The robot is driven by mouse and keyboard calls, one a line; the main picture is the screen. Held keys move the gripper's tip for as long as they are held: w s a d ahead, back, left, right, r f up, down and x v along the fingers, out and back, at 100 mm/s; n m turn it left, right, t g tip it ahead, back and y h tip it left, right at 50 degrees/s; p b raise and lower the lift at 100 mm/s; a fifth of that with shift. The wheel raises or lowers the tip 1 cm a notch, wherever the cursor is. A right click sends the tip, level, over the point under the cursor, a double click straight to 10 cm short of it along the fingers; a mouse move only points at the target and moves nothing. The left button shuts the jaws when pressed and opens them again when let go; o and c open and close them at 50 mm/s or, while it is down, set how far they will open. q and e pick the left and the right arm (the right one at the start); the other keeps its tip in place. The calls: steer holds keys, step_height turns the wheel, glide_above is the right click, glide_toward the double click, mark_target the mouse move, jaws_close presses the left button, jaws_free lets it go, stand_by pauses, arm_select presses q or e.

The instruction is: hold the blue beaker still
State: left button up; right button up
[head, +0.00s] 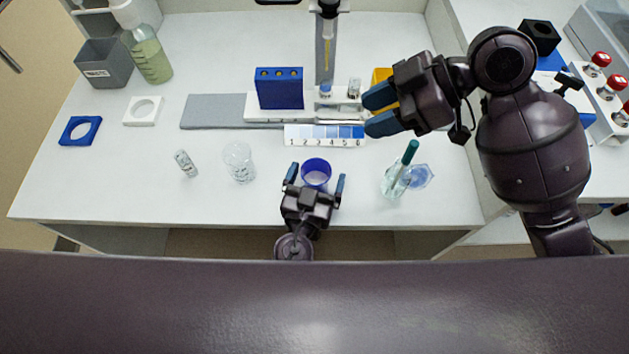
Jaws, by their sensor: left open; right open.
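The blue beaker (316,166) stands upright on the white worktop near its front edge, in the middle of the head view. My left gripper (316,178) reaches in from the front edge. It is open, with one blue fingertip on each side of the beaker; I cannot tell whether either touches it. The gripper body hides part of the beaker's near side. My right gripper (374,110) is open and empty, above the worktop near the colour strip's right end, behind and to the right of the beaker.
A glass vessel with a teal-topped stick (395,182) stands right. Behind are a numbered colour strip (325,134) and a blue rack (279,89). The front left worktop is clear.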

arm_select(q)
steer(key=c, duration=1)
steer(key=shift+c, duration=0.2)
stand_by(0.5)
